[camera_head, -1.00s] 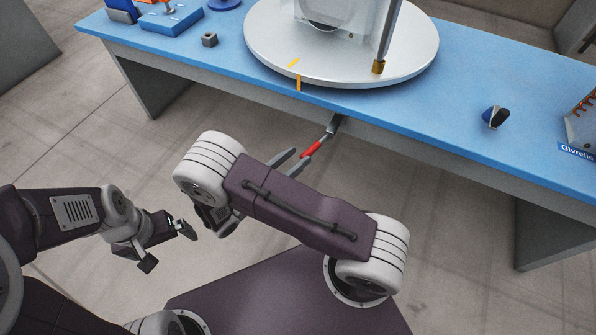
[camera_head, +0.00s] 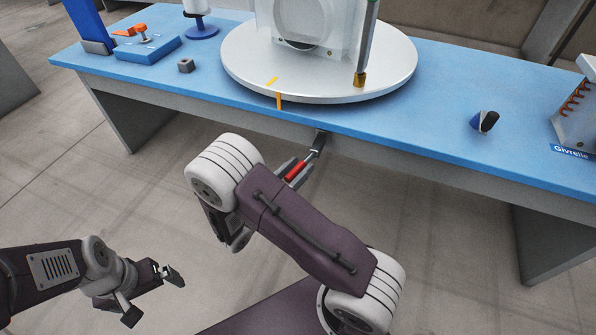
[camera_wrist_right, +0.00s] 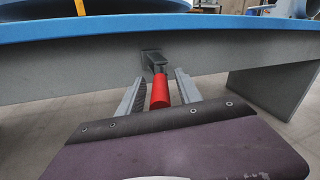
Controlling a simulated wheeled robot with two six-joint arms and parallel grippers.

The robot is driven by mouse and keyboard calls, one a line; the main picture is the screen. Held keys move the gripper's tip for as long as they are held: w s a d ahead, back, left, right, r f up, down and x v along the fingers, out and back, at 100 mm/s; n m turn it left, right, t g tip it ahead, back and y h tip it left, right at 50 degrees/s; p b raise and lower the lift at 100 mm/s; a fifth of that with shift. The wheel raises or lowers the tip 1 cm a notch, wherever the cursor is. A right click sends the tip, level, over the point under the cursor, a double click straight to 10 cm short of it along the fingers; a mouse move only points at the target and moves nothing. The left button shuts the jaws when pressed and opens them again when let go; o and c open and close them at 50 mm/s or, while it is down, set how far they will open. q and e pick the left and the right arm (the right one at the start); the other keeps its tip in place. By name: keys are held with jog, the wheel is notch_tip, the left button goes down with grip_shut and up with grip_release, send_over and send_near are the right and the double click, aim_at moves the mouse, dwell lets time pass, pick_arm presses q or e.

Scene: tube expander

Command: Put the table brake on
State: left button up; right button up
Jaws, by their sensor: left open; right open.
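The brake lever has a red handle (camera_head: 296,171) and a dark metal arm (camera_head: 318,145) fixed under the front edge of the blue table (camera_head: 400,130). In the right wrist view the red handle (camera_wrist_right: 160,92) lies between the two fingers of my right gripper (camera_wrist_right: 158,95), which are open with gaps on both sides. In the head view my right gripper (camera_head: 291,172) is at the handle, partly hidden by its own arm. My left gripper (camera_head: 150,292) is open and empty, low at the left, away from the table.
A round silver turntable (camera_head: 240,75) carries a pale housing (camera_head: 312,25). A yellow mark (camera_head: 279,100) is on the table edge and another on the turntable. A blue tray (camera_head: 150,48), a grey nut (camera_head: 186,66) and a dark blue tool (camera_head: 484,122) lie on the table.

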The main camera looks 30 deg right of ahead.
grip_shut()
dwell(1.4)
